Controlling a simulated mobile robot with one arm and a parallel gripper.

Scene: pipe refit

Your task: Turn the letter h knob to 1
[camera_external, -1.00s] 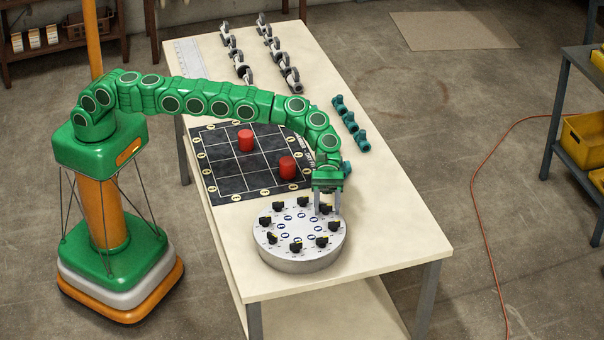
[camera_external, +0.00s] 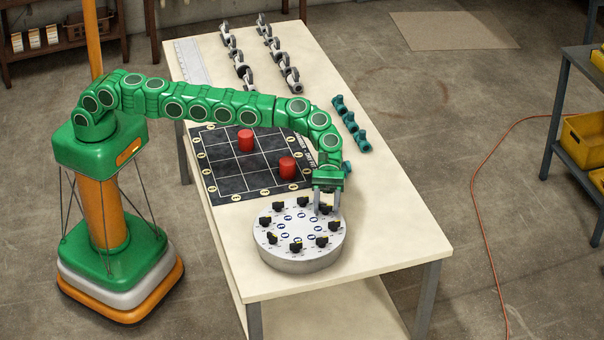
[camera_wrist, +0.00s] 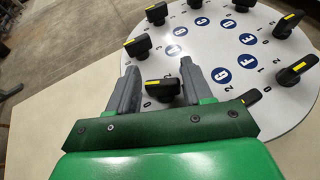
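The round grey dial plate (camera_external: 300,262) on the table carries a ring of black knobs with yellow marks and blue letter discs. My gripper (camera_external: 327,212) is down at the plate's far right edge. In the wrist view its two grey fingers (camera_wrist: 158,88) stand on either side of one black knob (camera_wrist: 160,90), with a visible gap at the left finger. This knob's yellow mark points left, and a 0 shows just below its left end. Its letter disc is hidden, apparently behind the right finger, so I cannot read it.
Neighbouring knobs stand close by, one (camera_wrist: 137,46) beyond the left finger and one (camera_wrist: 250,97) partly hidden by my gripper body. Teal pipe fittings (camera_external: 350,122) lie at the table's right.

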